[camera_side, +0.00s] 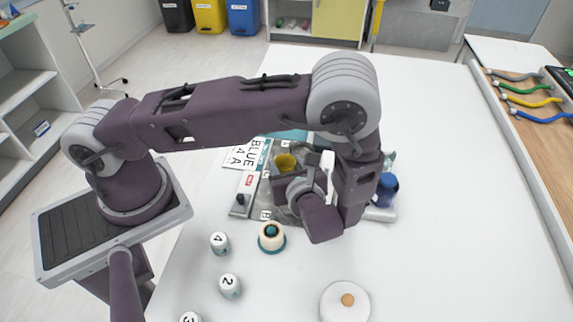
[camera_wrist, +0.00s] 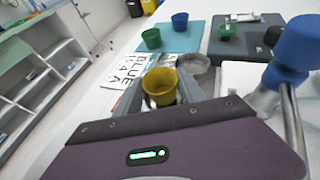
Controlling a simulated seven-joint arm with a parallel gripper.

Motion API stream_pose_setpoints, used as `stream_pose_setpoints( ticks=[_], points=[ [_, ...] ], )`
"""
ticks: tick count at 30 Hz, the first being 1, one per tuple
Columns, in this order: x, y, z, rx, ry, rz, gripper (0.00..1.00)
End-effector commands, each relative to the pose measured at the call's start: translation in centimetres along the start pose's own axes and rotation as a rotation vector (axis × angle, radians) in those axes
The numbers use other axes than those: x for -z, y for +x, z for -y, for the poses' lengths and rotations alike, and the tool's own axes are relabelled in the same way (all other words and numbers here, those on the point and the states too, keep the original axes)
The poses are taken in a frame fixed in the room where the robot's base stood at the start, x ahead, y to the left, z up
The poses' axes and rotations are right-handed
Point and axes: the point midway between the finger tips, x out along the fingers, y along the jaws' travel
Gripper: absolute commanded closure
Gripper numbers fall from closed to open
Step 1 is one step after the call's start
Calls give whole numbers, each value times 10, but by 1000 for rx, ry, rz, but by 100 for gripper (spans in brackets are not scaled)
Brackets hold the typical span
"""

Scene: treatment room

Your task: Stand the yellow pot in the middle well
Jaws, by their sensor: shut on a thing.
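The yellow pot (camera_side: 286,162) is held upright between the fingers of my gripper (camera_side: 288,168). In the wrist view the pot (camera_wrist: 160,86) shows its open rim, with my gripper (camera_wrist: 158,95) shut on it. Beneath and around it is a grey tray (camera_side: 266,202), mostly hidden by my arm. A round grey well (camera_wrist: 193,64) shows just beyond the pot to the right in the wrist view. The middle well cannot be told apart, and whether the pot's base touches anything is hidden.
A blue pot (camera_wrist: 180,20) and a green pot (camera_wrist: 152,38) stand on a teal mat (camera_wrist: 200,30). A blue-topped object (camera_side: 388,187) stands right of my gripper. Numbered jars (camera_side: 230,286), a cream-and-teal piece (camera_side: 271,237) and a white disc (camera_side: 345,302) are in front. The table's right is clear.

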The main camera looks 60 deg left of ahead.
Motion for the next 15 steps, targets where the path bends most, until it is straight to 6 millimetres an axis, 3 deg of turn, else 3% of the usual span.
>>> stream_pose_setpoints(
  ticks=[15],
  points=[
    [7, 3, 0, -1, 1, 1, 91]
  ],
)
